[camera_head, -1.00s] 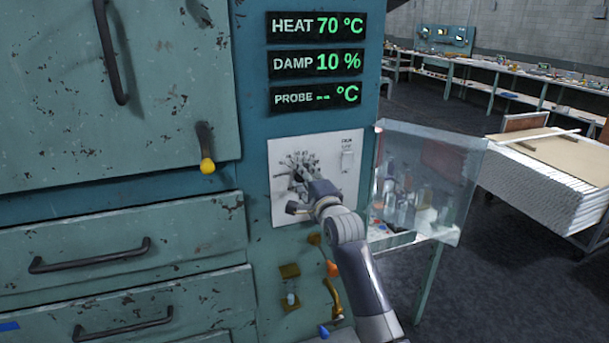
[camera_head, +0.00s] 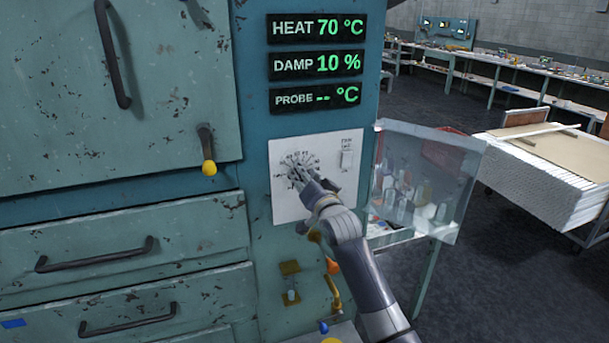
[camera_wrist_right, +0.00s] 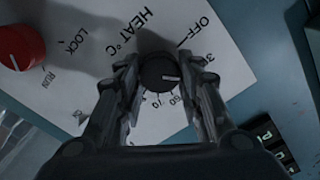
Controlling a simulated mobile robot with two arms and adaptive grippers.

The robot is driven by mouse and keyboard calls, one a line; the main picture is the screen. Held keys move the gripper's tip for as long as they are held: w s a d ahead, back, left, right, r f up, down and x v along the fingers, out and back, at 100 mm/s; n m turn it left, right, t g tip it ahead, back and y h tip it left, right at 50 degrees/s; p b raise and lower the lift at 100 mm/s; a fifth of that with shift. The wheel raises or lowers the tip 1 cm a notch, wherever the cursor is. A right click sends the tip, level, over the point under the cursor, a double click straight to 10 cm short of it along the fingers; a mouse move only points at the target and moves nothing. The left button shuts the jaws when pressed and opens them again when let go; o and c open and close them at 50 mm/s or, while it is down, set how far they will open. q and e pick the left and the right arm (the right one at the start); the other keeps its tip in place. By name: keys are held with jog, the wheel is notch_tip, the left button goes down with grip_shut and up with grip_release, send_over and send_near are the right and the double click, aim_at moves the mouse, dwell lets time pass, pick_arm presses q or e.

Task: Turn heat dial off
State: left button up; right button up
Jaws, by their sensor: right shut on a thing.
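The heat dial (camera_wrist_right: 158,72) is a black round knob on a white panel in the right wrist view. Its white mark points to the right of that picture; the exact number it meets is unclear. "OFF" is printed near the upper right and "HEAT °C" above the dial. My right gripper (camera_wrist_right: 160,78) has a finger on each side of the knob and is shut on it. In the head view my right gripper (camera_head: 297,178) reaches the dial's number ring and hides the knob. The heat display (camera_head: 317,28) reads 70 °C. My left gripper is not in view.
A red knob (camera_wrist_right: 20,47) marked LOCK sits beside the dial. A clear shield (camera_head: 440,170) stands right of the panel. A yellow-tipped lever (camera_head: 208,166) and drawers lie left; an orange-tipped lever (camera_head: 332,266) hangs below.

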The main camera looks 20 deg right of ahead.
jog(key=n+p, duration=0.1)
jog(key=n, duration=0.9)
jog(key=shift+a+n, duration=0.15)
jog(key=shift+n, duration=0.25)
jog(key=shift+f, duration=0.1)
jog(key=o, duration=1.1)
jog(key=shift+c, duration=0.2)
jog(key=s, duration=1.2)
jog(key=shift+d, duration=0.2)
